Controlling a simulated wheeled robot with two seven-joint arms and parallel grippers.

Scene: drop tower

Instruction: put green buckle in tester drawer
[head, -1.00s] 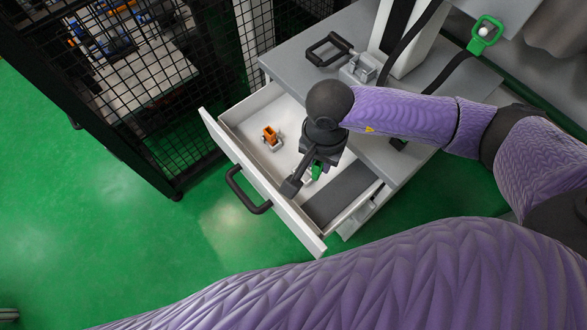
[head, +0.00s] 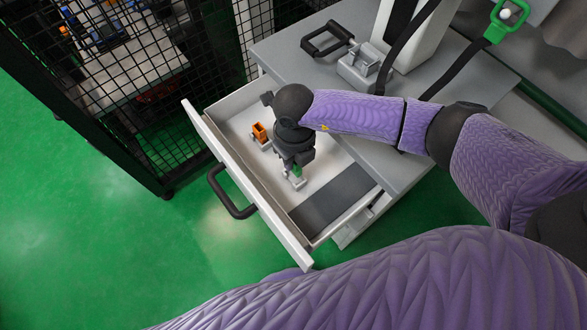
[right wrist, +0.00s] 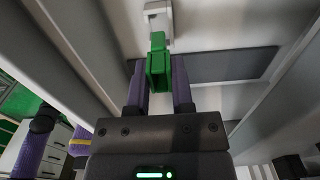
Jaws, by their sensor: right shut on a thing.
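The tester drawer (head: 202,121) is pulled open below the grey table. My right gripper (head: 298,163) reaches down inside it, pointing toward the drawer floor. It is shut on the green buckle (head: 297,171), which has a pale grey end. In the right wrist view the green buckle (right wrist: 158,66) sits between the two fingers, its pale grey end (right wrist: 157,20) pointing away against the light drawer floor. I cannot tell whether that end touches the floor. My left gripper is out of view.
An orange buckle (head: 260,132) with a pale grey end lies in the drawer, left of my right gripper. A dark grey strip (head: 334,197) covers the drawer's right part. A black handle (head: 327,38) and grey block (head: 361,68) are on the tabletop (head: 290,58). A mesh fence (head: 150,90) stands left.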

